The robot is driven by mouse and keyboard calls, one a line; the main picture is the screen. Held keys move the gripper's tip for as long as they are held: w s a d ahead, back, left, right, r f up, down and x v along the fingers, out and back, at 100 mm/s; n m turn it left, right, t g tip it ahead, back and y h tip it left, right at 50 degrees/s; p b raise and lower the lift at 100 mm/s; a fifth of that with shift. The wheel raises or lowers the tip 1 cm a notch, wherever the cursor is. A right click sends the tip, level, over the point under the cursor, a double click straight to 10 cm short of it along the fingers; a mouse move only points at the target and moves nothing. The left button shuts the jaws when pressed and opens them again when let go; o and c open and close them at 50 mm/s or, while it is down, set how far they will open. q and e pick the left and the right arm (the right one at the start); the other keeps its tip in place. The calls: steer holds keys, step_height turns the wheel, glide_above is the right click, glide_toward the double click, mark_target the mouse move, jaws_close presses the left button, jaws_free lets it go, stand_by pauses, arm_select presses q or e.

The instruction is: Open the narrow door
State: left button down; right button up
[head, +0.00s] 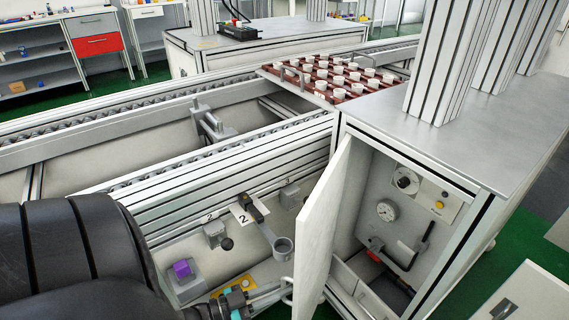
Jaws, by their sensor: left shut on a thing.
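The narrow door (321,225) is a white panel on the cabinet in the head view. It stands swung out from the cabinet's front, so the inside of the cabinet (365,235) shows. Its lower end runs out of the picture. My left gripper (284,292) is low in the middle, on the left side of the door, shut on the door's handle (289,281). The fingertips are small in the picture and partly hard to make out. My right gripper is not in view.
Inside the cabinet are a gauge (387,210), a dark knob (405,181), a yellow button (439,205) and a black lever (421,244). A brown tray (291,75) of white pots sits on the conveyor.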

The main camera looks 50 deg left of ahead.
arm_select(q)
steer(key=shift+w+a+r, duration=0.25)
steer(key=shift+w, duration=0.15)
steer(key=c, duration=0.9)
jaws_free()
steer(key=shift+d+f, duration=0.1)
steer(key=shift+c, duration=0.2)
steer(key=shift+o, duration=0.3)
steer(key=shift+s, duration=0.15)
steer(key=shift+d, duration=0.1)
